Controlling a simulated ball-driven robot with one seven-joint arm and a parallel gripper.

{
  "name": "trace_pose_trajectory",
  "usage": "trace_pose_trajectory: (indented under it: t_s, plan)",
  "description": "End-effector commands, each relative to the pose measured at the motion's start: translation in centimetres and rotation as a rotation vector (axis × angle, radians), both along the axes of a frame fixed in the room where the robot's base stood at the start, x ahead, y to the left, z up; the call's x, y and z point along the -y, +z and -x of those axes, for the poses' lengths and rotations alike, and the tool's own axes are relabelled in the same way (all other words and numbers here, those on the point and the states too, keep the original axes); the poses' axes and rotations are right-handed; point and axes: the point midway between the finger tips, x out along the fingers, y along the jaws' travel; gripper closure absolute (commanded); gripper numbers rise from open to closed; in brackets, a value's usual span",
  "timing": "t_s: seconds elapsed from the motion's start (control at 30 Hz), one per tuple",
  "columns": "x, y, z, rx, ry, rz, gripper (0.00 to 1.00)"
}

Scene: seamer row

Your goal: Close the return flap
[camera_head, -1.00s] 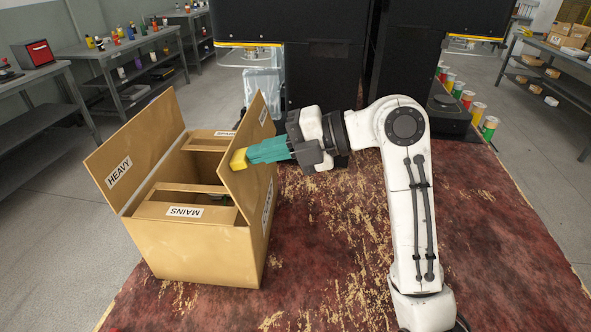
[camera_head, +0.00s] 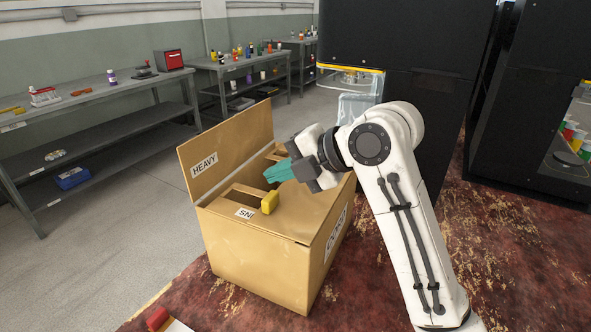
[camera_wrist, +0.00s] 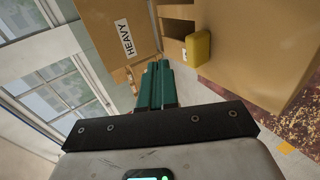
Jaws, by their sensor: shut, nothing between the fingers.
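A cardboard box (camera_head: 262,258) stands on the worn red surface, with its left flap marked HEAVY (camera_head: 236,152) still upright. Its right flap (camera_head: 304,214) lies folded inward, flat or nearly so, over part of the top and part of a label. A yellow block (camera_head: 270,202) sits at this flap's inner edge; it also shows in the wrist view (camera_wrist: 197,48), right of my fingers. My gripper (camera_head: 268,176), with teal fingers (camera_wrist: 155,85), is shut and empty above the box, behind the yellow block. I cannot tell whether it touches the flap.
A large dark machine (camera_head: 410,70) with a yellow-edged opening stands behind the box. Grey benches (camera_head: 95,95) with small items line the left wall. The grey floor between benches and box is clear. Another dark cabinet (camera_head: 530,110) stands at right.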

Motion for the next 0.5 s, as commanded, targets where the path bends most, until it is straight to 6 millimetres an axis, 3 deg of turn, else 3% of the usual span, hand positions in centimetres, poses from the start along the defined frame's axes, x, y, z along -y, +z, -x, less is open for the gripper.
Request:
trace_pose_trajectory:
  t_s: [0.5]
  plan:
    - [-2.1,-2.9,-1.2,-0.03,0.001,0.057,1.0]
